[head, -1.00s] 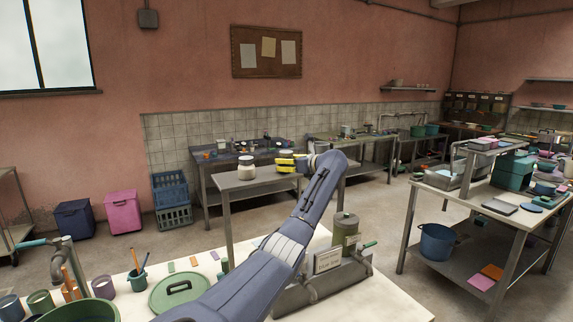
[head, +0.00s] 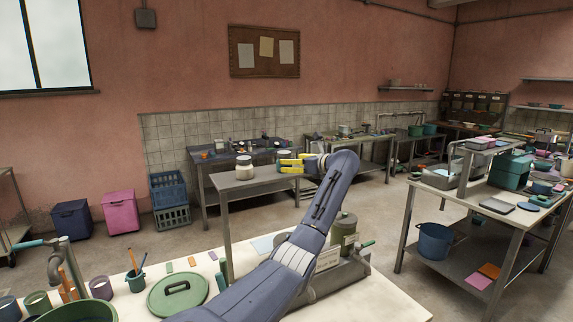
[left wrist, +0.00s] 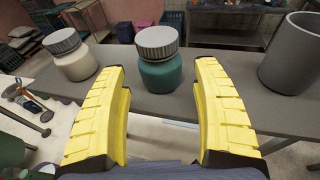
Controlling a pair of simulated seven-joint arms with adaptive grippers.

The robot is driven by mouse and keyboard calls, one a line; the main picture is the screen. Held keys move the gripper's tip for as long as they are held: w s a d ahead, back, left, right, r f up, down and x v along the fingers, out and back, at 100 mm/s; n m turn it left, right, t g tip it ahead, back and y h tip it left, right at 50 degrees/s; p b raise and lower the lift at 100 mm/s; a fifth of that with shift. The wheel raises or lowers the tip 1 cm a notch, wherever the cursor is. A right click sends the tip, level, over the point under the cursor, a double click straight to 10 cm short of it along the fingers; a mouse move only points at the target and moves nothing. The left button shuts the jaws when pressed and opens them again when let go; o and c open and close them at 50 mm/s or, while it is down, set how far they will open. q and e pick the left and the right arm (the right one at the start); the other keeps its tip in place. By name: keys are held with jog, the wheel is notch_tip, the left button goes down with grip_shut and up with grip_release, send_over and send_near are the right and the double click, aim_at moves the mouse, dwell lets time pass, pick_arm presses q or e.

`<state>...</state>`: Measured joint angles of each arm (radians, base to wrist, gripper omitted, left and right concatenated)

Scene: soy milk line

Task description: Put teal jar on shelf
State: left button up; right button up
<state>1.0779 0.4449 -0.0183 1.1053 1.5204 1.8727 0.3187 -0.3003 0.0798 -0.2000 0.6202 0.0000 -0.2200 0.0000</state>
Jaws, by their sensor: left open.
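The teal jar (left wrist: 160,72), with a ribbed grey lid, stands upright on a grey table in the left wrist view. It is just beyond and between my spread yellow fingertips, not held. My left gripper (left wrist: 158,68) is open and empty. In the head view the left gripper (head: 290,162) is over the right part of the small grey table (head: 250,186), and I cannot clearly make out the teal jar there. Wall shelves show at the back (head: 410,89) and at the far right (head: 545,79). My right gripper is out of view.
A cream jar (left wrist: 75,58) with a grey lid stands left of the teal jar. A grey cup (left wrist: 290,55) stands to its right. A cream counter (head: 135,305) with a green lid (head: 178,295) is in front.

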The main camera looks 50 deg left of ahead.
pick_arm(q)
jog(key=d+r, duration=0.1)
jog(key=d, duration=0.6)
jog(key=shift+w+r, duration=0.15)
jog(key=shift+r, duration=0.05)
